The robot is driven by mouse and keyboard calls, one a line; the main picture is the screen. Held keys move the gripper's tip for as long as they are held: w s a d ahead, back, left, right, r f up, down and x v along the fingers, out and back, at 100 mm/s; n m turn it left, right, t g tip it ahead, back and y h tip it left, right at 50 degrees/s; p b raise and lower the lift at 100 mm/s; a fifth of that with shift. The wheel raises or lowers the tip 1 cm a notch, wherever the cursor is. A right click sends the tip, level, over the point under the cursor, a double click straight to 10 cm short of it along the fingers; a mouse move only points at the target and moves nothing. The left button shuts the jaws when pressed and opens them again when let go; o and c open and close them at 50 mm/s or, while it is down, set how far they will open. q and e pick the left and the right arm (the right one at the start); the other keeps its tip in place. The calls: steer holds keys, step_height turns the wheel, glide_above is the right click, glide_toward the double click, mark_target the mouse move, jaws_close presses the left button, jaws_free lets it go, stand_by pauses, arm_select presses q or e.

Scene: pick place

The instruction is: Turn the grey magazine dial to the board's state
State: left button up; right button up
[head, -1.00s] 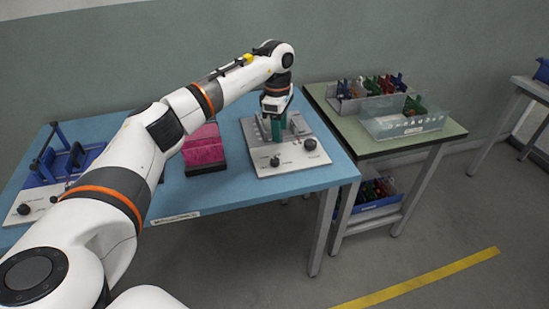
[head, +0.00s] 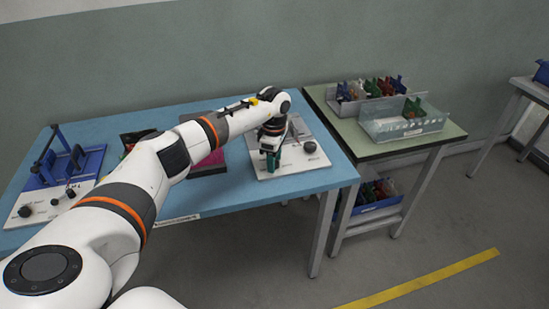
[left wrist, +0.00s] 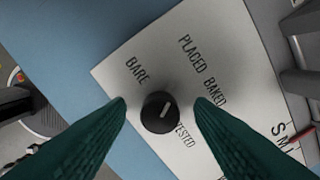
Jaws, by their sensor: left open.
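A black dial knob (left wrist: 152,118) with a white pointer line is on a pale panel (left wrist: 110,72) in the left wrist view. Labels around it read BARE, PLACED, BAKED and TESTED; the line seems to point toward PLACED. My left gripper (left wrist: 160,103) is open, its green fingertips on either side of the knob with gaps; contact is not visible. In the head view my left gripper (head: 273,162) is over the front left of the grey station's panel (head: 316,163) and hides that knob. The board's state cannot be read. My right gripper is not in view.
Another black knob (head: 310,147) is at the panel's right. A magenta item (head: 212,160) in a dark holder is left, partly behind my arm. A blue fixture (head: 70,165) stands at the table's far left. A side table holds a clear bin (head: 405,128) and a grey tray (head: 350,105).

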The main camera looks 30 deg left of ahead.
arm_select(q)
steer(key=c, duration=1)
steer(key=shift+n, duration=0.4)
steer(key=n+p, duration=0.1)
steer(key=n, duration=0.3)
steer(key=shift+r+n, duration=0.15)
steer(key=shift+n, duration=0.25)
steer(key=n+p, duration=0.1)
steer(key=n, duration=0.2)
steer(key=shift+n+p, duration=0.5)
steer(key=shift+n, duration=1.1)
